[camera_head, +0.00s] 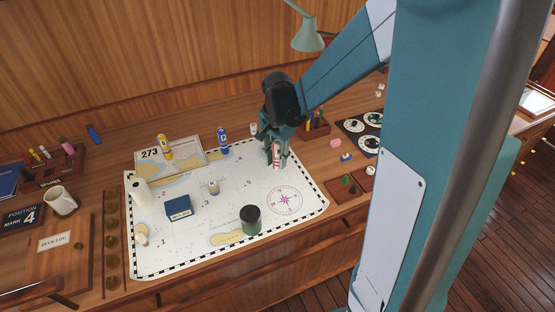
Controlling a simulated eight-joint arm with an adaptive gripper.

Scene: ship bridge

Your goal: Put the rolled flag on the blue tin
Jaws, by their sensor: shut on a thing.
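My gripper (276,158) points down over the right part of the white chart on the desk. It is shut on a small red and white upright roll (276,153), which looks like a rolled flag; the fingers hide much of it. I cannot tell whether its lower end touches the chart. The blue tin (178,207), a dark blue box with a pale label on its front, stands on the left half of the chart, left of and nearer than my gripper. Its top looks bare. A yellow roll (165,147) and a blue roll (223,140) stand upright farther back.
A green jar with a dark top (250,220) stands near the chart's front. A small pale object (213,187) stands between the tin and my gripper. A tall white cylinder (141,190) is left of the tin. A lamp (307,38) hangs behind my arm.

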